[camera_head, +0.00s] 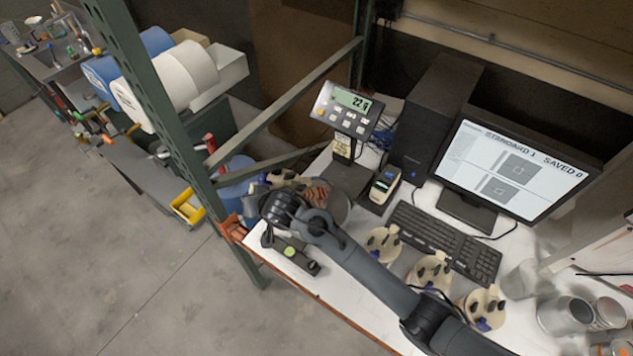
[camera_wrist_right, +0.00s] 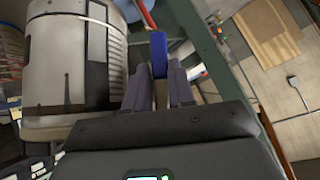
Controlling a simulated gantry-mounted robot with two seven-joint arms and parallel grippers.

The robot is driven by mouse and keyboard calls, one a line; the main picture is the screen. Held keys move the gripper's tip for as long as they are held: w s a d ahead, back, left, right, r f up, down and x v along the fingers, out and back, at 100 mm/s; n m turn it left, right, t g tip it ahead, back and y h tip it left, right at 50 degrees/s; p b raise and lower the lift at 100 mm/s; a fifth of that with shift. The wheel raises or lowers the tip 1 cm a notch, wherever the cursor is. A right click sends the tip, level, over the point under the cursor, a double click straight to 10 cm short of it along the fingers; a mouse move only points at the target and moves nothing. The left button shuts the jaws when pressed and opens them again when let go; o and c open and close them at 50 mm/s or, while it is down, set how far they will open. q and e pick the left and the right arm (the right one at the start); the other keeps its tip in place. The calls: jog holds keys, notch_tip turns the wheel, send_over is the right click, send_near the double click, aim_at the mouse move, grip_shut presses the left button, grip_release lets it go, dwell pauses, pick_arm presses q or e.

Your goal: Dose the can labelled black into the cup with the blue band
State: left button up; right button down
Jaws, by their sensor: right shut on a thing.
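My right gripper (camera_wrist_right: 160,92) is shut on a narrow blue part (camera_wrist_right: 159,55) in the right wrist view. A metal can (camera_wrist_right: 75,65) with a pale label and dark block fills the left of that view, beside the fingers; I cannot read its label. In the head view, a cream-lidded can (camera_head: 285,178) with dark fittings is at my right wrist (camera_head: 285,210), partly hidden by it. The scale display (camera_head: 352,100) reads about 22. I cannot make out a cup with a blue band. My left gripper is not in view.
A green rack post (camera_head: 165,115) rises left of my wrist. Open metal cans (camera_head: 565,315) stand at the right.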

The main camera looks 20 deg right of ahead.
jog(key=r, duration=0.1)
jog(key=d+r+p, duration=0.1)
jog(key=r, duration=0.1)
jog(key=shift+w+d+r+y+p, duration=0.1)
jog(key=shift+d+y+p, duration=0.05)
jog(key=shift+y+p, duration=0.15)
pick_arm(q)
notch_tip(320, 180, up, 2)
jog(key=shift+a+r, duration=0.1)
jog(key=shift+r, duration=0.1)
pick_arm(e)
jog(key=shift+m, duration=0.3)
jog(key=shift+d+r, duration=0.15)
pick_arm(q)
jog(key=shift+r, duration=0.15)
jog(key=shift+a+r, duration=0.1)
pick_arm(e)
jog(key=shift+r, duration=0.15)
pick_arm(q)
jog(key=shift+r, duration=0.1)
pick_arm(e)
jog(key=shift+d+r+y, duration=0.1)
jog(key=shift+d+y, duration=0.05)
jog(key=shift+y, duration=0.15)
pick_arm(q)
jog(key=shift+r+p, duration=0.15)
jog(key=shift+p, duration=0.25)
pick_arm(e)
jog(key=shift+r, duration=0.15)
